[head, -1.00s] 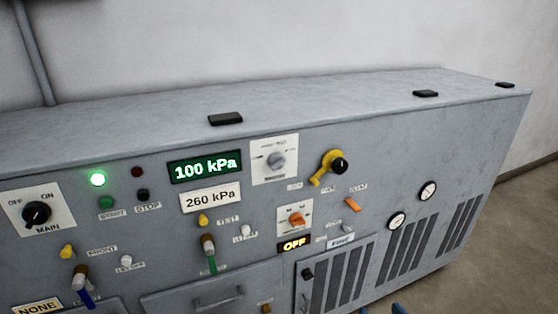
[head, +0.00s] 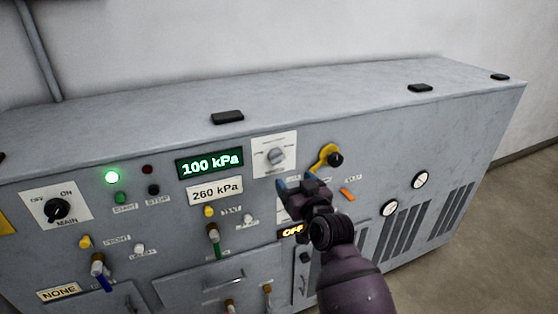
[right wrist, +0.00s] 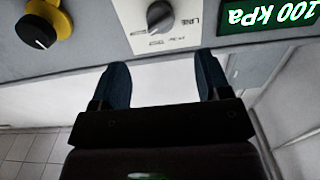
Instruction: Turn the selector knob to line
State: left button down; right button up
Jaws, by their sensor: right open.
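The grey selector knob (head: 276,156) sits on a white plate (head: 262,142) on the sloped panel face, right of the green 100 kPa display. The right wrist view shows the knob (right wrist: 160,15) close up at the top, with the word LINE on its plate (right wrist: 192,35). I cannot tell which mark the knob points to. My right gripper (head: 296,183) is just below and right of the knob in the head view, apart from it. Its two blue fingers (right wrist: 163,85) are open with nothing between them. My left gripper is in neither view.
A yellow handle with a black knob (head: 333,159) is close on the right. My right arm partly hides the lit OFF sign (head: 290,232) and the plate above it. The 260 kPa label (head: 215,190) is left. The panel's top bears black blocks (head: 228,117).

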aim_at(279, 162)
jog(key=x, duration=1)
jog(key=shift+w, duration=0.25)
jog(key=c, duration=0.9)
